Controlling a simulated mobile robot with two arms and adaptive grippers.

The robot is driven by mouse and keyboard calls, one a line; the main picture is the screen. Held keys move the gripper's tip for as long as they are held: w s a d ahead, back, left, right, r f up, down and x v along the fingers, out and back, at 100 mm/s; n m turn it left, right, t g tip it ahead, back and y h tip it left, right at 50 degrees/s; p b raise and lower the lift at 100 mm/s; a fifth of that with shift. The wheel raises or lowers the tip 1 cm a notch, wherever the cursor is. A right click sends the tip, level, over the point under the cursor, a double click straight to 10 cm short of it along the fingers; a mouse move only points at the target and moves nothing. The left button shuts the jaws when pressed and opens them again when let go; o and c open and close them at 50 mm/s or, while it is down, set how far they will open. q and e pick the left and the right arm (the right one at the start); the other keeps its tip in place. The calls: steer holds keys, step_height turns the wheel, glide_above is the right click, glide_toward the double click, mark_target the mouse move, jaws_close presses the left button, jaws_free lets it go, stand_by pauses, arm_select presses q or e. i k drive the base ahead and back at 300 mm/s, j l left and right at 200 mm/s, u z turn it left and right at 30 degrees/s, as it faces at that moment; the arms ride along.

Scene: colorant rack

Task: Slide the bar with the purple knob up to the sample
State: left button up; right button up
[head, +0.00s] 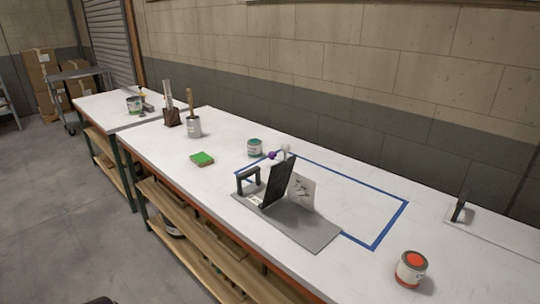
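A purple knob (272,155) shows just behind the top of a tilted black panel (279,182), beside a paler knob (286,148). The bar that carries the purple knob is mostly hidden by the panel. The panel stands on a grey base plate (300,224) on the white workbench. I cannot tell which thing is the sample. Neither gripper is in view.
Blue tape (392,222) outlines an area around the plate. A black stand (460,206) is far right.

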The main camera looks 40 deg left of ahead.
mark_target(272, 154)
steer(key=i+j, duration=0.1)
steer(key=j, duration=1.35)
steer(key=i+j, duration=0.15)
steer(key=j, duration=0.6)
steer(key=i+j, duration=0.1)
steer(key=j, duration=0.6)
steer(key=z, duration=0.05)
